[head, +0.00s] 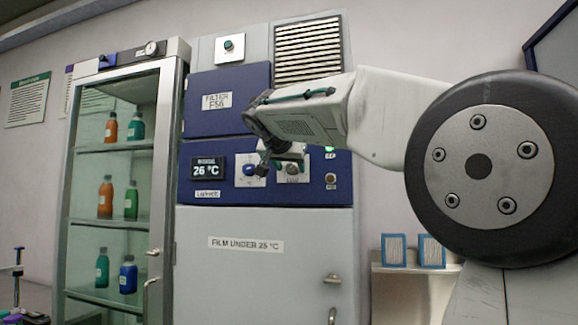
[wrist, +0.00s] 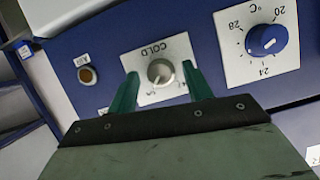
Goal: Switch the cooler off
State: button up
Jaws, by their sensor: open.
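The cooler's blue control panel (head: 262,196) carries a display (head: 208,167) reading 26 °C. A grey knob on a white plate marked COLD (wrist: 161,72) sits in the middle of the wrist view. Its setting is too small to read surely. My gripper (wrist: 159,78) is open, with one green finger on each side of this knob as seen from the wrist; contact cannot be told. In the head view my gripper (head: 281,163) is in front of the panel and partly hides the plate. A blue temperature knob (wrist: 267,40) is to the right in the wrist view.
A small round button (wrist: 88,76) is left of the COLD plate in the wrist view. A glass-door cabinet (head: 170,120) with bottles stands left of the panel. A door labelled FILM UNDER 25 °C (head: 260,275) is below, with handles at its right.

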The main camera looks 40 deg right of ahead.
jog(key=c, duration=1)
jog(key=shift+o, duration=0.2)
jog(key=n+g, duration=0.1)
jog(key=n+h, duration=0.1)
jog(key=n, duration=0.1)
jog(key=shift+w+a+g+h, duration=0.15)
jog(key=shift+g+h, duration=0.15)
jog(key=shift+g, duration=0.1)
jog(key=n, duration=0.1)
jog(key=n+g+h, duration=0.1)
jog(key=n, duration=0.1)
jog(key=shift+w+a+f+h, duration=0.1)
jog(key=shift+f+h, duration=0.05)
jog(key=shift+h, duration=0.15)
jog(key=n+g+h, duration=0.1)
jog(key=n, duration=0.2)
jog(key=shift+f+n+h, duration=0.1)
jog(key=shift+n+h, duration=0.2)
jog(key=shift+h, duration=0.1)
jog(key=shift+w+f+n+h, duration=0.1)
jog(key=shift+n+h, duration=0.7)
jog(key=shift+n, duration=0.9)
